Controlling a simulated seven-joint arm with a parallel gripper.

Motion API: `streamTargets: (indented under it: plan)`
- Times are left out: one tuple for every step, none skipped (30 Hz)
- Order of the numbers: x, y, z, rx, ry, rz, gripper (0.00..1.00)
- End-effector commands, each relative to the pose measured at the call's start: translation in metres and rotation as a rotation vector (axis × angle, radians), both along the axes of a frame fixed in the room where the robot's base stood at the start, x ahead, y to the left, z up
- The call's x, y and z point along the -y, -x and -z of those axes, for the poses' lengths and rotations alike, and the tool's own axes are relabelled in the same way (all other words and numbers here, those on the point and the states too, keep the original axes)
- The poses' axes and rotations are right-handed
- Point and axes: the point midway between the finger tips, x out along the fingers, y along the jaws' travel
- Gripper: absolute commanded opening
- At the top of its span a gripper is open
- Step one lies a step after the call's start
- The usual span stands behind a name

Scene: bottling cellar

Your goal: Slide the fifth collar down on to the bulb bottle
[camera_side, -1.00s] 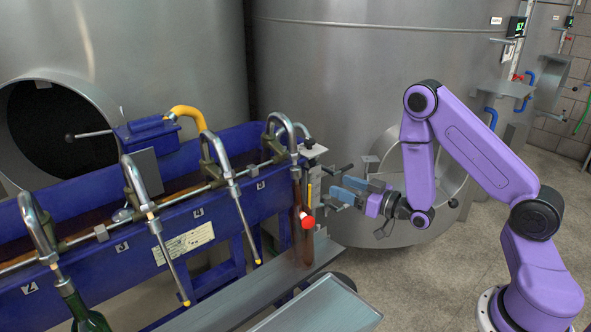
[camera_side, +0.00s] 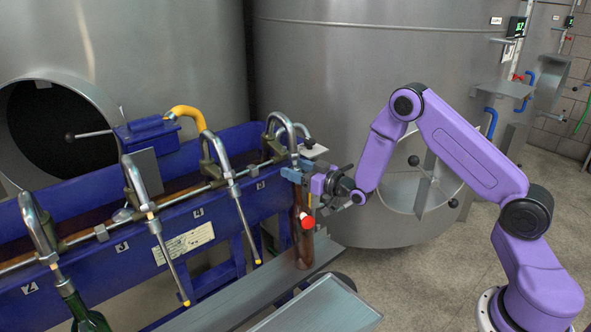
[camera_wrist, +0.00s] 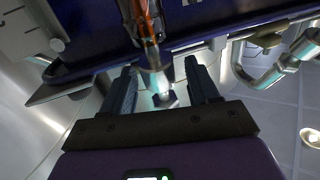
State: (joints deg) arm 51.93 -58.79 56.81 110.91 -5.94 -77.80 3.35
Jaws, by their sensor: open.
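My gripper (camera_side: 293,174) is at the rightmost spout (camera_side: 284,125) of the blue filler, its blue fingers level with the spout's lower end. In the wrist view the jaws (camera_wrist: 162,86) are open, one finger on each side of an upright part with an amber tube (camera_wrist: 147,22) and a pale end. I see a gap on both sides and cannot tell any contact. A slim brown upright piece (camera_side: 304,245) stands below the gripper in the side view; I cannot tell whether it is the bulb bottle. The fifth collar cannot be told apart from the spout parts and fingers.
The blue filler trough (camera_side: 185,215) carries several hooked spouts to the left. A green bottle (camera_side: 90,320) stands under the leftmost one. A steel shelf (camera_side: 240,297) runs underneath. Large steel tanks stand behind.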

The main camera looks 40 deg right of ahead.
Motion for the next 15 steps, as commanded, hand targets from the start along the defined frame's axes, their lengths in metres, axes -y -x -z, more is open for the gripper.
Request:
streamTargets:
  plan:
    - [-0.0007,-0.0028,0.0000,0.000,0.000,0.000,0.60]
    - [-0.0010,-0.0040,0.0001,0.000,0.000,0.000,0.60]
    - [-0.0011,-0.0050,0.0002,-0.001,0.000,0.000,0.60]
    - [-0.0014,-0.0055,0.0002,-0.001,0.000,0.000,0.60]
    - [-0.0013,-0.0059,0.0003,-0.001,0.000,0.000,0.60]
    - [-0.0014,-0.0060,0.0003,-0.001,0.000,0.000,0.60]
    - [-0.0013,-0.0062,0.0003,-0.001,0.000,0.000,0.60]
    - [-0.0014,-0.0061,0.0003,-0.001,0.000,0.000,0.60]
    - [-0.0013,-0.0061,0.0002,-0.001,0.000,0.000,0.60]
    - [-0.0013,-0.0061,0.0002,-0.001,0.000,0.000,0.60]
    - [-0.0012,-0.0060,0.0002,-0.001,0.000,0.000,0.60]
    - [-0.0012,-0.0060,0.0002,-0.001,0.000,0.000,0.57]
    - [-0.0012,-0.0060,0.0001,-0.001,0.000,0.000,0.47]
    - [-0.0012,-0.0059,0.0001,-0.001,0.000,0.000,0.37]
    - [-0.0012,-0.0059,0.0001,-0.001,0.000,0.000,0.29]
